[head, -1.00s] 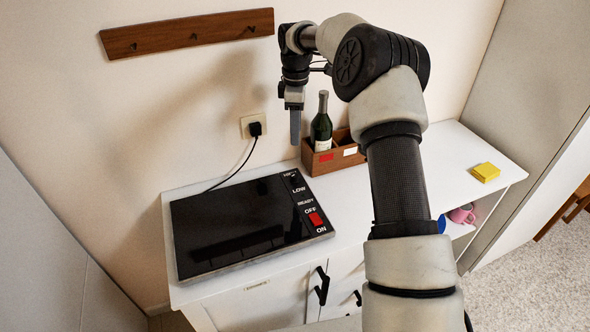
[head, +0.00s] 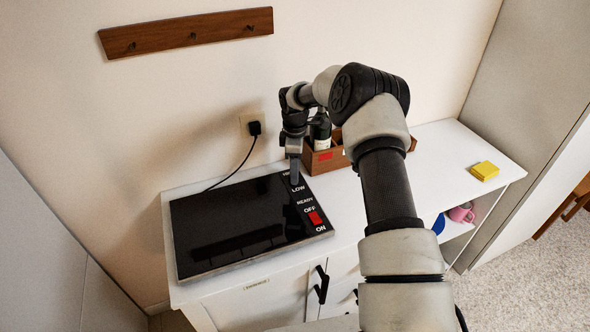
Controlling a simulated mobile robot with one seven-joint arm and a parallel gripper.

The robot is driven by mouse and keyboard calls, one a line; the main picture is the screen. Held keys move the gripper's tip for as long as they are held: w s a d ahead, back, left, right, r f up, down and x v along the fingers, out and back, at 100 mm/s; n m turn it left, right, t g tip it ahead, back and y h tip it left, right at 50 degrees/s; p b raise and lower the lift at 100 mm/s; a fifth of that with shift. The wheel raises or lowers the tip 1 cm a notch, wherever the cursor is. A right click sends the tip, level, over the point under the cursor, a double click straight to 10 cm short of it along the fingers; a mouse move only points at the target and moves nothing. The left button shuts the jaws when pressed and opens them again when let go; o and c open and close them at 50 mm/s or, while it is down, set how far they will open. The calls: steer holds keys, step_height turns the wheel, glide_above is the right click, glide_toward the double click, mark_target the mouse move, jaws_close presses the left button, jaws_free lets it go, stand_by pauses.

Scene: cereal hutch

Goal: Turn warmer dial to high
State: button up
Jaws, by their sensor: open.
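The warmer (head: 230,228) is a flat black glass plate on the white hutch top. Its right edge carries a control strip with the words LOW, READY, OFF and ON. A red switch (head: 315,218) sits between OFF and ON. The label above LOW, at the strip's far end, is partly covered by my gripper. I cannot make out the dial; it may be hidden behind my gripper. My gripper (head: 294,180) points down over that far end, just above LOW. It is open and holds nothing visible. Whether it touches the warmer is unclear.
A wooden box (head: 322,160) with a dark bottle (head: 322,132) stands just behind and right of my gripper. A black plug (head: 254,128) and cord run from the wall to the warmer. A yellow block (head: 485,171) lies at the right. The hutch top between is clear.

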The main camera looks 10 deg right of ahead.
jaws_close()
steer(key=shift+m+b, duration=0.3)
steer(key=shift+m, duration=0.1)
steer(key=m+b, duration=0.1)
steer(key=m, duration=0.1)
steer(key=shift+m, duration=0.4)
steer(key=m+b, duration=0.2)
steer(key=m, duration=0.3)
steer(key=shift+s+a+m, duration=0.1)
steer(key=shift+m, duration=0.2)
steer(key=m+b, duration=0.1)
steer(key=m, duration=0.5)
steer(key=shift+a, duration=0.1)
steer(key=m, duration=0.6)
steer(key=shift+r, duration=0.1)
steer(key=shift+m, duration=0.4)
